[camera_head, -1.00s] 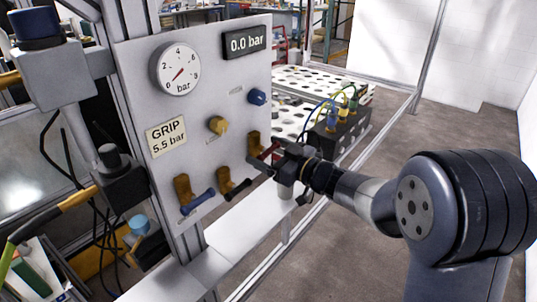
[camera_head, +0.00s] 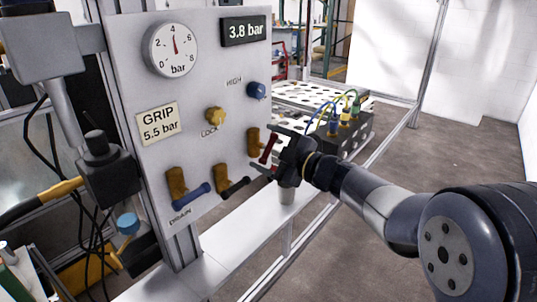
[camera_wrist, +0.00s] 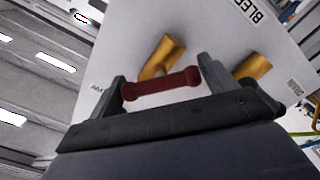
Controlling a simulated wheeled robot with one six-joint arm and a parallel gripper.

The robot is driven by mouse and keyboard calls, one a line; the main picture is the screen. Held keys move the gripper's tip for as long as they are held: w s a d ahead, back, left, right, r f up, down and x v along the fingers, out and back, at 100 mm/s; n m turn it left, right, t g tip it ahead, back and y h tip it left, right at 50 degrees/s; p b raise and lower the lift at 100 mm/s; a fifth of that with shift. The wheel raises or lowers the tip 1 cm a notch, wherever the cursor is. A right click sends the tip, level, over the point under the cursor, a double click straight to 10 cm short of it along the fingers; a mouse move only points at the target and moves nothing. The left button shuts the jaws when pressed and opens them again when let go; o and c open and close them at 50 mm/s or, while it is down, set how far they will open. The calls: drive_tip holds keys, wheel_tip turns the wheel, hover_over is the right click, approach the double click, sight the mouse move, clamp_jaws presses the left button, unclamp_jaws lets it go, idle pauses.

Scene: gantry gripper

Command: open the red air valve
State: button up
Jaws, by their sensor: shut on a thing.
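The red air valve handle (camera_head: 269,148) is at the right end of the lower row of valves on the grey panel (camera_head: 200,90). It sticks out from a brass valve body (camera_head: 254,141) and stands tilted steeply. My gripper (camera_head: 270,150) is shut on the red handle, which also shows between the two fingers in the wrist view (camera_wrist: 160,85). The round gauge (camera_head: 172,49) has its needle near 4, and the digital display (camera_head: 245,29) reads 3.8 bar. The label (camera_head: 159,122) reads GRIP 5.5 bar.
A black-handled valve (camera_head: 233,187) and a blue-handled valve (camera_head: 191,196) sit to the left in the same row. A perforated table (camera_head: 290,120) stands behind, with open floor to the right.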

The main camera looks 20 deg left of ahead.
drive_tip(key=shift+n, duration=0.4)
drive_tip(key=o, duration=0.7)
drive_tip(key=shift+c, duration=0.2)
drive_tip(key=b+v, duration=0.1)
drive_tip(key=v, duration=0.9)
drive_tip(key=shift+s+d, duration=0.2)
drive_tip(key=shift+d, duration=0.15)
drive_tip(key=shift+f, duration=0.1)
drive_tip(key=shift+c, duration=0.2)
